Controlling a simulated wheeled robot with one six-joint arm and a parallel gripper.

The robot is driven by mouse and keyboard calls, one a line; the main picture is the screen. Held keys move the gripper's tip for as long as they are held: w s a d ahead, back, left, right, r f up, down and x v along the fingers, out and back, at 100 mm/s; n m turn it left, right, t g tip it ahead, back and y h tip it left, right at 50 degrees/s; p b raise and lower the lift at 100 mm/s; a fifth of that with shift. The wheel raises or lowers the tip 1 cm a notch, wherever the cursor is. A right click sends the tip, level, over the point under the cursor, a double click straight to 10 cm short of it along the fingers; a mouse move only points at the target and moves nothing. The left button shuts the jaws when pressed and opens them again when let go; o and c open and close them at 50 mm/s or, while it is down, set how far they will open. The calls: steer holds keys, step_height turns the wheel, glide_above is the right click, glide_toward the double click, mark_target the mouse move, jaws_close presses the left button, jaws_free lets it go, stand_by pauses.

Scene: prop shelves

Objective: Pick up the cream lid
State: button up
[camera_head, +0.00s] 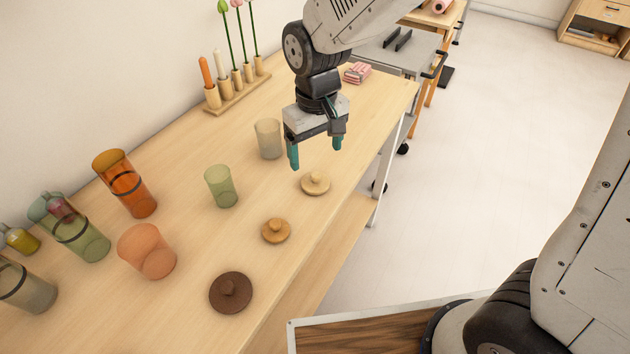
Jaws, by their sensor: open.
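The cream lid (316,182) is a round, pale disc with a small knob on top. It lies flat on the wooden table near its right edge. My gripper (315,155) has teal fingertips, points down and is open and empty. In the picture it shows just above the cream lid, apart from it; the exact height is hard to tell. A tan lid (276,230) and a dark brown lid (231,292) lie nearer on the table, each with a knob.
Cups stand left of the lids: a cream cup (268,139), a green cup (221,186) and an orange cup (147,251). Taller tinted vessels, such as an amber one (125,184), stand further left. A wooden stand (238,93) with candles and flowers is at the back. Pink cloths (357,73) lie behind my gripper.

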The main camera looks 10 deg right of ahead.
mark_target(315, 174)
step_height(315, 174, down, 8)
steer(key=shift+s+a+r, duration=0.1)
steer(key=shift+r, duration=0.05)
steer(key=c, duration=1)
